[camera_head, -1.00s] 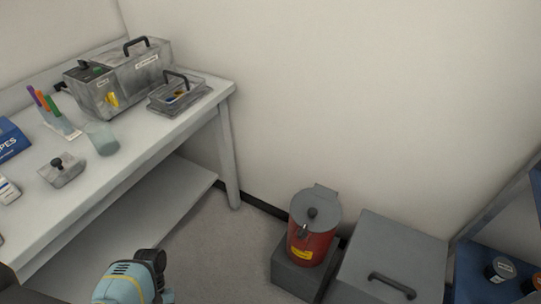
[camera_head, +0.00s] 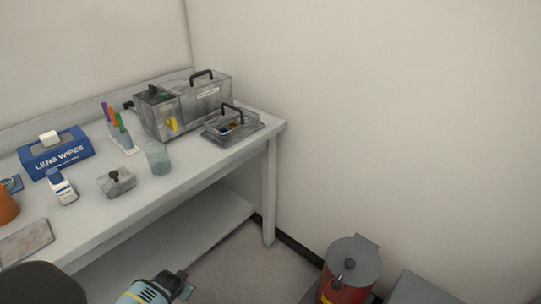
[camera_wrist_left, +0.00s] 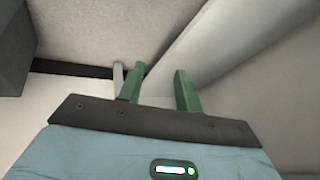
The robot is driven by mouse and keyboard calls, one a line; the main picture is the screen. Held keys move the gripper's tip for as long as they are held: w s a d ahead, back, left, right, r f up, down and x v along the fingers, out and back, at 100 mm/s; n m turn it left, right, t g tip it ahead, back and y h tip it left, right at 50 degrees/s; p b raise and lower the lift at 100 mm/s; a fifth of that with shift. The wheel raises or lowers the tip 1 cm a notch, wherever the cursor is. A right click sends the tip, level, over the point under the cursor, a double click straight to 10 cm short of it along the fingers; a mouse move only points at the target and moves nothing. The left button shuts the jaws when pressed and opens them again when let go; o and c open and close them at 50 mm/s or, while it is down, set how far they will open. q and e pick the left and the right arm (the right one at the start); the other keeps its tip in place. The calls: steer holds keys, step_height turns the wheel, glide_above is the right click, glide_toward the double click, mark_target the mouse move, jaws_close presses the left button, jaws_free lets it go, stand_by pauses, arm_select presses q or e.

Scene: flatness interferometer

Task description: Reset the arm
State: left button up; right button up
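My left gripper (camera_wrist_left: 158,80) shows in the left wrist view, with two green fingers apart and nothing between them. Pale floor, a dark skirting strip and white surfaces lie beyond the fingers. In the head view, a light blue arm part of mine with a yellow stripe shows at the bottom edge, in front of the bench (camera_head: 205,172). My right gripper is not in view.
The bench holds a grey instrument (camera_head: 185,105), a small handled tray (camera_head: 232,125), a glass beaker (camera_head: 158,158), a lidded block (camera_head: 116,181), a white bottle (camera_head: 61,187) and a lens wipes box (camera_head: 56,154). A red bin (camera_head: 345,285) stands on the floor at right.

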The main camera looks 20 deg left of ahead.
arm_select(q)
steer(key=s+d+f+m+t+h, duration=0.1)
steer(key=s+d+m+t+h, duration=0.15)
steer(key=s+d, duration=0.95)
steer(key=s+d+r+h, duration=0.2)
steer(key=s+d+r, duration=0.5)
steer(key=s+d, duration=0.6)
steer(key=s+d+r+n, duration=0.1)
steer(key=s+d+r, duration=0.2)
steer(key=s+r, duration=0.3)
steer(key=w+r+t+p, duration=0.1)
steer(key=w+r+p, duration=0.5)
steer(key=r, duration=0.2)
steer(key=shift+w+a+r+h, duration=0.2)
steer(key=shift+w+r+h, duration=0.05)
steer(key=shift+h, duration=0.2)
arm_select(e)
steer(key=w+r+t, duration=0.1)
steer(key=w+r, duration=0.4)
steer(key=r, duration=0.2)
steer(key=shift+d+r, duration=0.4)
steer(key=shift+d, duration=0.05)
arm_select(q)
steer(key=shift+t, duration=0.25)
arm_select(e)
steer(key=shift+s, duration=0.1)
